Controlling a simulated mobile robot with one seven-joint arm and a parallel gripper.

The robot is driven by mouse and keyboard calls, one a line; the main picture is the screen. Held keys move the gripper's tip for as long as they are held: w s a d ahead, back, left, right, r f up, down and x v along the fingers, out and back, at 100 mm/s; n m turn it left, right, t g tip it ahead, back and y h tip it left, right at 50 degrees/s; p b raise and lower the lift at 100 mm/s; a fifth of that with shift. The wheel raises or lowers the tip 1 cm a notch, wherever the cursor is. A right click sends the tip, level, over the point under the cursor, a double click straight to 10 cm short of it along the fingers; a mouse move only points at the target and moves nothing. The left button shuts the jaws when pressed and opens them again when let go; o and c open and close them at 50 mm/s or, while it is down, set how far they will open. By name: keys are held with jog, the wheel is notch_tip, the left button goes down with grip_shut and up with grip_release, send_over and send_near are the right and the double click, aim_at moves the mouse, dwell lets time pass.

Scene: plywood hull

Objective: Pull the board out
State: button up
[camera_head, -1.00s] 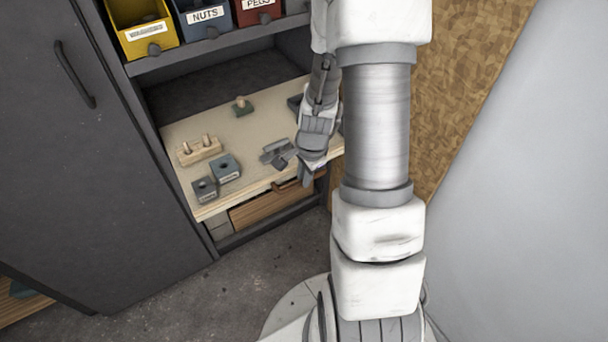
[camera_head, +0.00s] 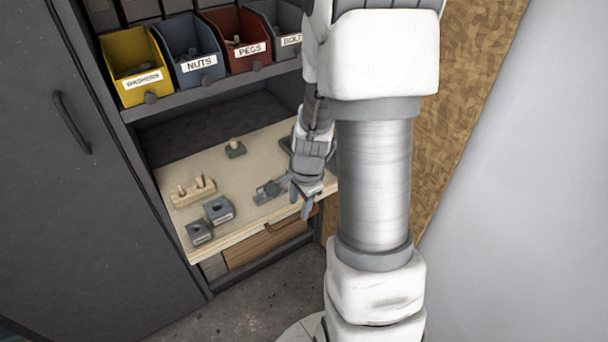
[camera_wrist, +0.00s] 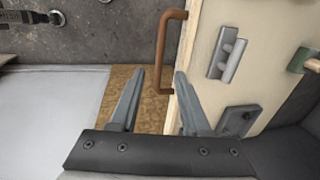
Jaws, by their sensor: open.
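The board (camera_head: 246,176) is a pale wooden shelf in a dark cabinet, with several small items on it. Its pale surface also shows in the wrist view (camera_wrist: 205,45). A brown bar handle (camera_wrist: 166,52) is fixed along the board's front edge; in the head view the handle (camera_head: 316,211) is partly hidden by my gripper. My gripper (camera_head: 298,203) is open and empty at the right part of the front edge. In the wrist view its fingers (camera_wrist: 158,80) point toward the handle's near end, with the handle ahead and apart from them.
A wooden peg block (camera_head: 193,191), two grey-blue blocks (camera_head: 218,210), a grey clamp-like piece (camera_head: 268,190) and a green block with a peg (camera_head: 235,149) rest on the board. Labelled bins (camera_head: 196,52) stand above. A wooden drawer front (camera_head: 262,246) lies below. The floor in front is clear.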

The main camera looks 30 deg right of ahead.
notch_tip(320, 180, up, 11)
jog(key=s+p, duration=0.2)
jog(key=shift+p, duration=0.3)
jog(key=shift+f, duration=0.1)
jog(key=s+a+r+n+t+p, duration=0.1)
jog(key=s+a+r+n+p, duration=0.1)
jog(key=r+n, duration=0.4)
jog(key=s+a+r+n+t+p, duration=0.1)
jog(key=s+a+r+n+p, duration=0.1)
jog(key=s+a+r+n, duration=0.3)
jog(key=s+a+r+n+t+p, duration=0.1)
jog(key=s+a+r+n, duration=0.3)
jog(key=r, duration=0.8)
jog(key=a+n+p, duration=0.1)
jog(key=n, duration=0.1)
jog(key=shift+a+n, duration=0.3)
jog(key=shift+a, duration=0.1)
